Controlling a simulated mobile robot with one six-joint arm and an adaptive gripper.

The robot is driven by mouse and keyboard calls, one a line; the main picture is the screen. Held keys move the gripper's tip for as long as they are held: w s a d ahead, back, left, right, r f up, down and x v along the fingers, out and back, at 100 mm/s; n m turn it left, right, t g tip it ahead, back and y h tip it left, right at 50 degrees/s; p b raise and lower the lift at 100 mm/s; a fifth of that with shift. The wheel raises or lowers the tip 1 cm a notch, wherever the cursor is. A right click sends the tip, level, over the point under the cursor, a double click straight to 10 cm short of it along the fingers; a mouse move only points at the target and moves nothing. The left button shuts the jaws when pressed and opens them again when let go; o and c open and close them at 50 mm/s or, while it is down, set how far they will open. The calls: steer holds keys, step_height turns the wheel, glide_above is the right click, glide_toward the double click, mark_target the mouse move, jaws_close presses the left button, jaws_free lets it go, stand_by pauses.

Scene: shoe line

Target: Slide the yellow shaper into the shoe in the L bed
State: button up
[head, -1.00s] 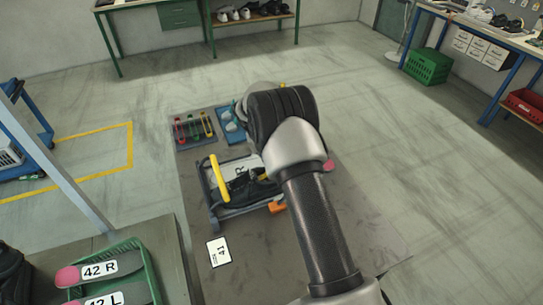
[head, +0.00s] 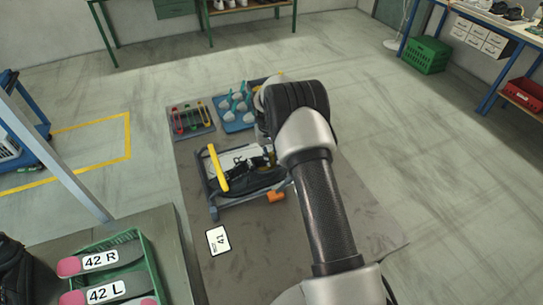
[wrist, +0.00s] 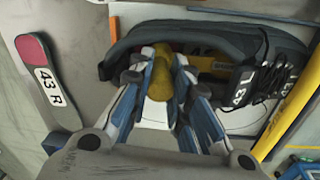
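The yellow shaper (wrist: 160,80) is between the fingertips of my gripper (wrist: 162,66) in the wrist view, and the fingers close on it from both sides. A black shoe marked 43 L (wrist: 200,36) lies just beyond the fingertips. Yellow also shows at the shoe's opening; I cannot tell how far the shaper reaches inside. In the head view the black shoe (head: 252,183) lies in the near bed of a frame with a yellow bar (head: 218,168). The far bed bears a white plate marked R (head: 236,161). My arm hides most of the gripper there.
A blue tray with pale shapers (head: 236,124) and a grey tray with coloured tools (head: 190,119) stand behind the frame. An orange part (head: 276,197) and a card marked 41 (head: 218,240) are nearer. A 43 R insole (wrist: 48,82) lies left in the wrist view.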

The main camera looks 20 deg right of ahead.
steer(key=o, duration=0.5)
steer(key=shift+r, duration=0.15)
stand_by(0.5)
steer(key=shift+r+p, duration=0.75)
steer(key=shift+r, duration=0.6)
steer(key=shift+r, duration=0.15)
steer(key=shift+r+p, duration=1.95)
steer(key=shift+r, duration=1.4)
